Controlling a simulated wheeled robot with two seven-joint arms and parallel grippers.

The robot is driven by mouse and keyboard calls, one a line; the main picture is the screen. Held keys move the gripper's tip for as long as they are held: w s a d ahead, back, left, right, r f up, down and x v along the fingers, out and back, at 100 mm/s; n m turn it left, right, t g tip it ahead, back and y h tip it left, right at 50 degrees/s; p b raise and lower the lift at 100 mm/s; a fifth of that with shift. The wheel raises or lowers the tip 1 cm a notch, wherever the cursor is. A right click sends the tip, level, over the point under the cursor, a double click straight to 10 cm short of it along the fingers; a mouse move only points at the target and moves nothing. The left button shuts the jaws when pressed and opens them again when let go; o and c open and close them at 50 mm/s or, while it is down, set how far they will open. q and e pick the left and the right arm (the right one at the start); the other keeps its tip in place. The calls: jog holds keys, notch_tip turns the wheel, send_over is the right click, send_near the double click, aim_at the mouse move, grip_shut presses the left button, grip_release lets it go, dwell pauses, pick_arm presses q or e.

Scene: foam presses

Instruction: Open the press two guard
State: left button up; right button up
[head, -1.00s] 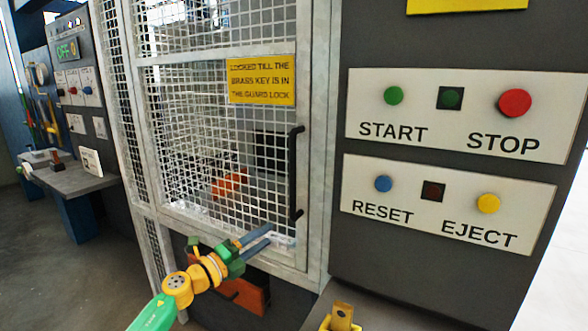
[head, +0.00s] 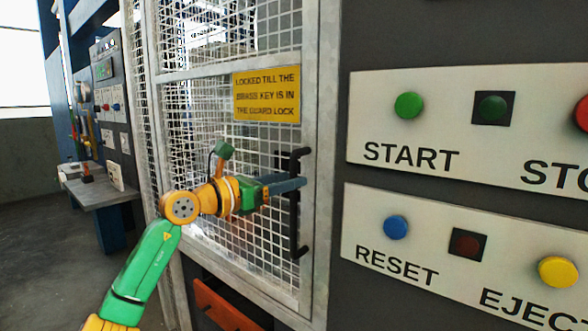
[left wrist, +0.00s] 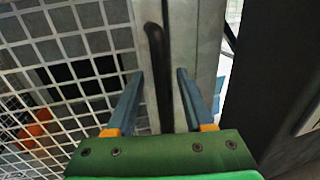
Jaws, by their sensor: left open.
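The press two guard (head: 220,60) is a white-framed wire-mesh door, seen shut in the head view. Its black upright handle (head: 294,228) is on the door's right side. My left gripper (head: 300,184) is open at the upper half of the handle. In the left wrist view the handle (left wrist: 154,45) runs between the two blue fingers of my left gripper (left wrist: 160,76), with space on both sides. I cannot tell whether a finger touches it. My right gripper is not in view.
A yellow sign (head: 267,94) on the mesh says locked till the brass key is in the guard lock. Right of the door is a dark panel with START, STOP, RESET and EJECT buttons. A grey bench (head: 100,195) stands at left. An orange thing (left wrist: 35,128) lies behind the mesh.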

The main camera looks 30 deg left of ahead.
pick_arm(q)
jog(key=shift+f+x, duration=0.2)
jog(key=shift+x, duration=0.8)
jog(key=shift+s, duration=0.1)
jog(key=c, duration=0.4)
grip_shut()
jog(key=shift+r, duration=0.1)
